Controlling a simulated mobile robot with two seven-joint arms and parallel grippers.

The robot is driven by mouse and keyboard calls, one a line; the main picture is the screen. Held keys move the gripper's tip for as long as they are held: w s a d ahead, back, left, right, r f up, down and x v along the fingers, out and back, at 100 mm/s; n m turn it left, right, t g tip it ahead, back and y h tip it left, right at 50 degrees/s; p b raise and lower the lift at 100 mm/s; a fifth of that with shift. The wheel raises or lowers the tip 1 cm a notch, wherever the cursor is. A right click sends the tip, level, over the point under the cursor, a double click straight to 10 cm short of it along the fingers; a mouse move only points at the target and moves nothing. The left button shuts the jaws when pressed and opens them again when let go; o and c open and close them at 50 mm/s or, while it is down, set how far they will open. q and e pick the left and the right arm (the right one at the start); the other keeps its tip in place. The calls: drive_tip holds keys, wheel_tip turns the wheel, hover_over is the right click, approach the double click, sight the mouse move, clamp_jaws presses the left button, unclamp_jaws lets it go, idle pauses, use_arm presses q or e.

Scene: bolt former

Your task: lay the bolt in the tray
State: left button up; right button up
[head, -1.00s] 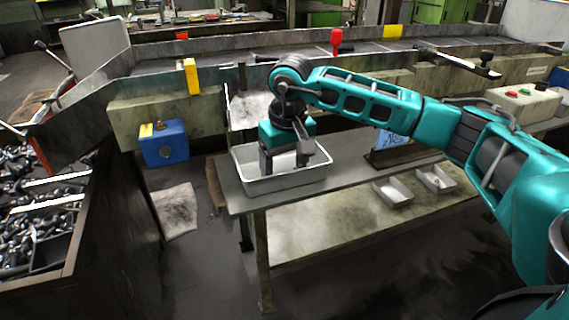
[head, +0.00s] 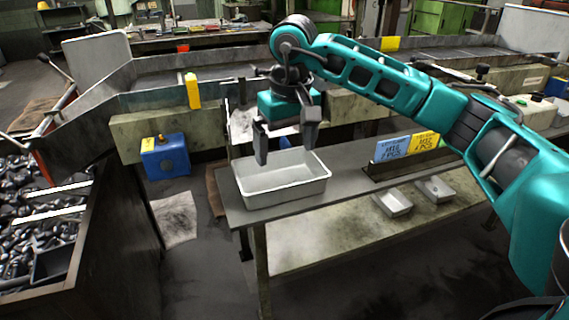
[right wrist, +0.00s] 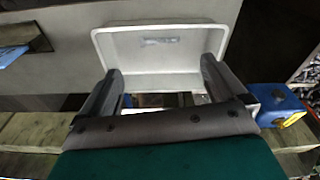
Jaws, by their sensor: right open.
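The white tray (head: 290,199) stands on the left end of the grey bench. It also shows in the right wrist view (right wrist: 200,75) beyond the fingers. A small grey elongated piece, which looks like the bolt (right wrist: 158,41), lies flat inside the tray on its floor. In the head view the tray's near wall hides it. My right gripper (head: 286,154) is over the tray, pointing down, with its fingers apart and empty. In the right wrist view the gripper (right wrist: 162,68) has clear space between its fingers. My left gripper is not in view.
Two small metal trays (head: 397,204) (head: 437,190) lie on the lower shelf at right. Blue and yellow cards (head: 393,150) stand on the bench, right of the tray. A blue box (head: 165,157) is at left. A bin of dark metal parts (head: 40,215) stands at front left.

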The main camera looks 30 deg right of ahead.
drive_tip(key=shift+s+r, duration=0.15)
drive_tip(key=shift+r, duration=0.95)
drive_tip(key=shift+s+r, duration=0.1)
drive_tip(key=shift+r, duration=1)
